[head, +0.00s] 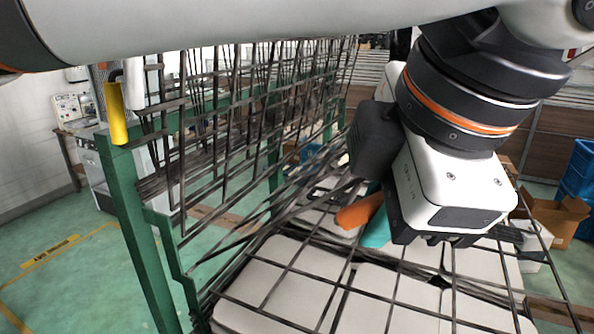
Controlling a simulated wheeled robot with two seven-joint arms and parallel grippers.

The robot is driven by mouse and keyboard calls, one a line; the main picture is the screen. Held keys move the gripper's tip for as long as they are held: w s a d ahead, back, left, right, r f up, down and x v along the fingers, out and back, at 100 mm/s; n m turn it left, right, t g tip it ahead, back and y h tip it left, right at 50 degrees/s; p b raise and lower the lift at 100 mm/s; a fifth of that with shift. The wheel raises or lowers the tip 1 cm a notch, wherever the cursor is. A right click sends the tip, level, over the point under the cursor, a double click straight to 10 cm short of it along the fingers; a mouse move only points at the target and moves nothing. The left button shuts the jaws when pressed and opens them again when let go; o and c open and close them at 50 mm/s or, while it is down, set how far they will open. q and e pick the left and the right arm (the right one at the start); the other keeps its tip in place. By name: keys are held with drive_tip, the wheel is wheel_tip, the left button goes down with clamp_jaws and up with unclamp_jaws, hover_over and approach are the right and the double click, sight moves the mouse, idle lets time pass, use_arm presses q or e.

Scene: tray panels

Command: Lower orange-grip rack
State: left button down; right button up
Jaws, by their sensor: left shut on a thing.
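The orange grip (360,211) is a short bar at the centre, on the dark wire rack (275,284), which lies slanted above pale blocks. My left gripper (386,222) reaches down from the upper right with its body over the rack. It is shut at the orange grip; its fingertips and the exact contact are mostly hidden by its own body. A teal piece (377,230) shows beside the orange grip; I cannot tell what it belongs to. My right gripper is out of view.
A green post (133,215) stands at the left, with a yellow grip (116,113) near its top. Upright wire mesh (215,120) runs behind it. Pale blocks (262,285) lie under the rack. Green floor is free at left.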

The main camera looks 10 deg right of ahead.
use_arm(q)
drive_tip(key=shift+s+d+f, duration=0.2)
drive_tip(key=shift+d+f, duration=0.1)
drive_tip(key=shift+f, duration=0.1)
drive_tip(key=c, duration=1.3)
unclamp_jaws()
drive_tip(key=shift+c, duration=0.2)
drive_tip(key=shift+s+r, duration=0.1)
drive_tip(key=shift+r, duration=0.05)
